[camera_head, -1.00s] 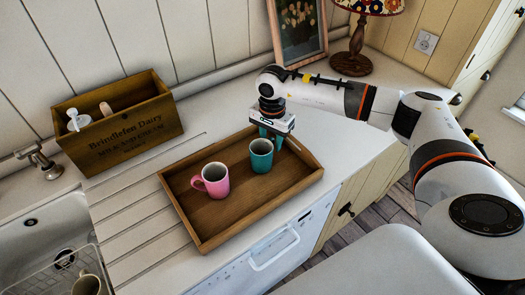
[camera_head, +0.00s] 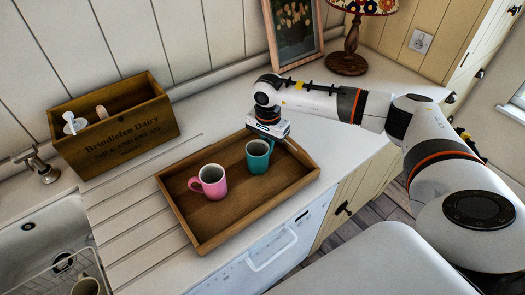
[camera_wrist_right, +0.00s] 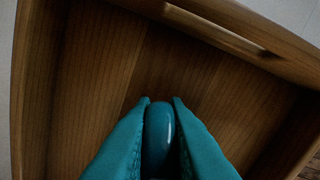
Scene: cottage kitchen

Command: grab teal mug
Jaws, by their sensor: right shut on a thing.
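The teal mug (camera_head: 257,160) stands upright in the wooden tray (camera_head: 272,196), to the right of a pink mug (camera_head: 213,185). My right gripper (camera_head: 270,138) is down at the far right side of the teal mug, its fingers mostly hidden there. In the right wrist view, the teal fingers of the right gripper (camera_wrist_right: 160,101) are shut on a rounded teal part of the mug (camera_wrist_right: 158,135), which looks like its handle. The mug rests on the tray floor. My left gripper is not in view.
A wooden crate (camera_head: 118,150) with bottles stands at the back left, near the tap (camera_head: 40,165) and sink. A lamp (camera_head: 349,60) and a framed picture (camera_head: 293,40) stand behind. A ribbed drainer surface lies left of the tray. The counter edge runs in front.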

